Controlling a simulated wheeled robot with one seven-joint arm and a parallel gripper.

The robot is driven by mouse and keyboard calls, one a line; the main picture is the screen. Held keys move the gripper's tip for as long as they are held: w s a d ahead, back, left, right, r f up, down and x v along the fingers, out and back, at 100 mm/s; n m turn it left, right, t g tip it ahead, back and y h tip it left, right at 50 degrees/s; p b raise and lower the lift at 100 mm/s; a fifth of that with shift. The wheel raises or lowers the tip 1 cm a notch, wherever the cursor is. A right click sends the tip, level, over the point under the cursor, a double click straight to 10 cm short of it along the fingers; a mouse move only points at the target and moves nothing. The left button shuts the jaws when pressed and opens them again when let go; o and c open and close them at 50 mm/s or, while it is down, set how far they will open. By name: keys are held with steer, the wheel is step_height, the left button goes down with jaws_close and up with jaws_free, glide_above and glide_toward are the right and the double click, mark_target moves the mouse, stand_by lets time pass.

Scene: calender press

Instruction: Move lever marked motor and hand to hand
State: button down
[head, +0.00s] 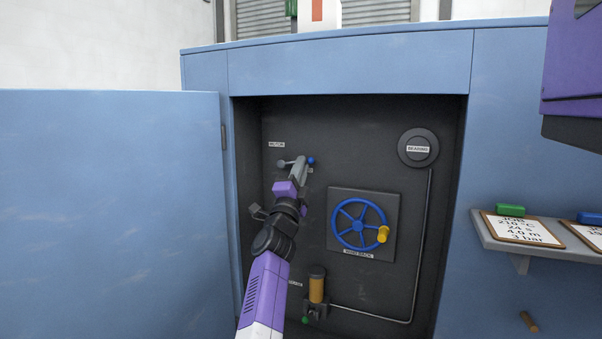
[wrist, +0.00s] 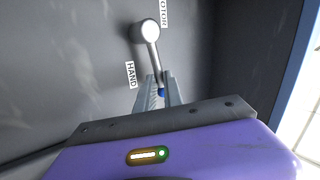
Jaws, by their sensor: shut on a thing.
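The lever has a pale round hub (wrist: 150,31) on the dark panel and a thin arm ending in a blue knob (head: 311,160). In the head view the arm points right from the hub. My gripper (head: 300,167) is shut on the lever near its knob; the fingers (wrist: 157,92) flank the knob in the wrist view. The MOTOR label (head: 276,145) is above the hub in the head view. The HAND label (wrist: 130,74) is left of the lever arm in the wrist view; in the head view it is mostly hidden by my gripper.
An open blue door (head: 110,210) stands left of the recess. A blue handwheel (head: 352,224) with a yellow handle, a bearing cap (head: 418,148) and an amber cylinder (head: 317,288) are on the same panel. A shelf (head: 490,231) with job cards is at the right.

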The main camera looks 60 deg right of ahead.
steer(key=shift+f, duration=0.15)
steer(key=c, duration=1.5)
jaws_free()
steer(key=shift+p+v, duration=0.85)
steer(key=shift+v, duration=3.05)
